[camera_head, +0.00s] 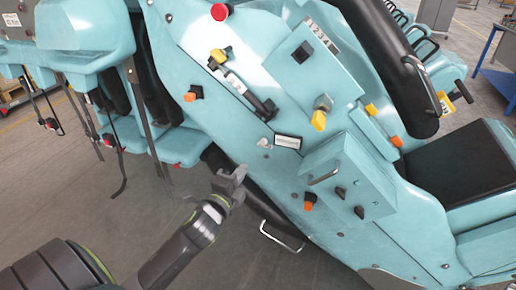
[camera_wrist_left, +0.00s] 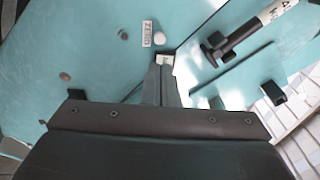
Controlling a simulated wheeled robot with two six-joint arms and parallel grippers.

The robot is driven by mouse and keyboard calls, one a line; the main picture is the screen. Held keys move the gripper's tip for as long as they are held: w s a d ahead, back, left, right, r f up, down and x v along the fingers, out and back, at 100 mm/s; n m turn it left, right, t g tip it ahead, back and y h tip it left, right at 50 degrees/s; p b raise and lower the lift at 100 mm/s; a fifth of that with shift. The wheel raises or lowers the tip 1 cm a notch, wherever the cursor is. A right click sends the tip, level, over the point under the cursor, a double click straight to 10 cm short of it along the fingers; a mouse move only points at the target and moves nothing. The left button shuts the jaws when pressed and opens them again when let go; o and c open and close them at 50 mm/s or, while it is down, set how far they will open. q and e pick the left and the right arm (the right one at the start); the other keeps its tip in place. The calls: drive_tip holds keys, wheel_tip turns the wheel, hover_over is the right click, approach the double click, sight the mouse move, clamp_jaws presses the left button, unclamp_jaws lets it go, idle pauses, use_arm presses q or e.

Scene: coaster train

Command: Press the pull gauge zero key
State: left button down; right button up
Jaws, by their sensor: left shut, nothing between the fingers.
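My left gripper (camera_head: 232,182) is in front of the teal panel, below a small framed display (camera_head: 288,142) and a pale round piece (camera_head: 263,142). In the left wrist view its fingers (camera_wrist_left: 162,78) are shut with nothing between them. A white label reading ZERO (camera_wrist_left: 147,33) is just beyond and left of the fingertips. A small grey round piece (camera_wrist_left: 123,35) is beside that label; I cannot tell whether it is the key. A pull gauge with a white barrel (camera_head: 235,83) and black end lies above; its marked barrel (camera_wrist_left: 280,10) shows upper right. Fingertip contact is unclear.
Orange and yellow knobs (camera_head: 319,120) stick out of the panel. A teal box (camera_head: 345,175) with a handle and black knobs juts out right of my gripper. A curved metal handle (camera_head: 282,238) is below. Straps and bars hang at left.

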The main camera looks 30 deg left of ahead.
sight(262, 143)
use_arm(q)
drive_tip(key=w, duration=0.3)
drive_tip(key=w+a, duration=0.1)
drive_tip(key=w, duration=0.3)
drive_tip(key=w+p, duration=0.1)
drive_tip(key=w, duration=0.3)
drive_tip(key=shift+a+r, duration=0.1)
drive_tip(key=shift+a, duration=0.3)
use_arm(e)
drive_tip(key=shift+r, duration=0.55)
